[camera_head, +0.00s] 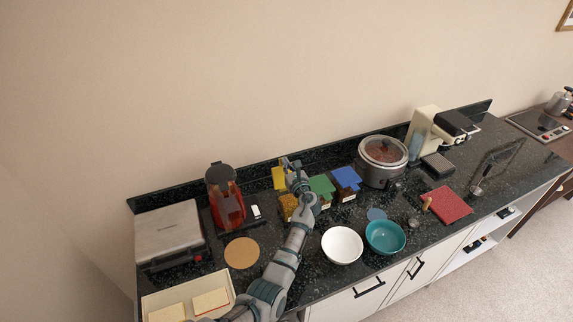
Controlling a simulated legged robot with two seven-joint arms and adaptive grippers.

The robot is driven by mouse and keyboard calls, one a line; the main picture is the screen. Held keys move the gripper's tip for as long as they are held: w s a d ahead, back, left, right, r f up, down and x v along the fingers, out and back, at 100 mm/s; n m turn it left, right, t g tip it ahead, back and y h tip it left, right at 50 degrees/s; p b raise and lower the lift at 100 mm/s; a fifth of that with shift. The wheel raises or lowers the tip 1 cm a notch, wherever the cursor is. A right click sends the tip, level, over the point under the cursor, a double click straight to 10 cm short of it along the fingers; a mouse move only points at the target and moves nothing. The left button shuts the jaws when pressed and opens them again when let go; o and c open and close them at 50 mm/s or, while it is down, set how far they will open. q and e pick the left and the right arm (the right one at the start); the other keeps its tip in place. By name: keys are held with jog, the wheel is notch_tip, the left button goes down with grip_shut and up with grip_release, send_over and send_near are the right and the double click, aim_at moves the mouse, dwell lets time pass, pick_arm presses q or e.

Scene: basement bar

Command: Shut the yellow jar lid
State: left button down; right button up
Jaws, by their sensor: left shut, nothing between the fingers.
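The yellow lid (278,179) stands raised behind its jar (287,203), which holds amber-brown contents. My left gripper (287,161) is at the top right of the yellow lid, shut and empty. I cannot tell whether it touches the lid. My left arm comes up from the bottom and hides part of the jar's right side. A jar with a green lid (321,185) and a jar with a blue lid (346,177) stand to the right in the same row. My right gripper is out of view.
A red coffee maker (225,197) and a press grill (168,233) stand to the left. A slow cooker (382,161) is to the right. A white bowl (342,245), a teal bowl (385,237) and a round cork mat (241,253) lie in front. The wall closes off the back.

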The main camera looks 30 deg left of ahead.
pick_arm(q)
jog(key=c, duration=1.6)
grip_release()
jog(key=shift+s+a+r, duration=0.15)
jog(key=shift+s+a, duration=0.3)
jog(key=shift+a, duration=0.25)
jog(key=o, duration=0.4)
jog(key=shift+w+d, duration=0.1)
jog(key=shift+d, duration=0.15)
jog(key=o, duration=0.4)
jog(key=shift+w+d, duration=0.2)
jog(key=shift+d, duration=0.05)
jog(key=shift+w+d+f, duration=0.15)
jog(key=shift+w+f, duration=0.1)
jog(key=shift+s+r, duration=0.1)
jog(key=v, duration=1.2)
jog(key=shift+w+d, duration=0.2)
jog(key=shift+w, duration=0.15)
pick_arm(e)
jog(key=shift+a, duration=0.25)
pick_arm(q)
jog(key=shift+a, duration=0.1)
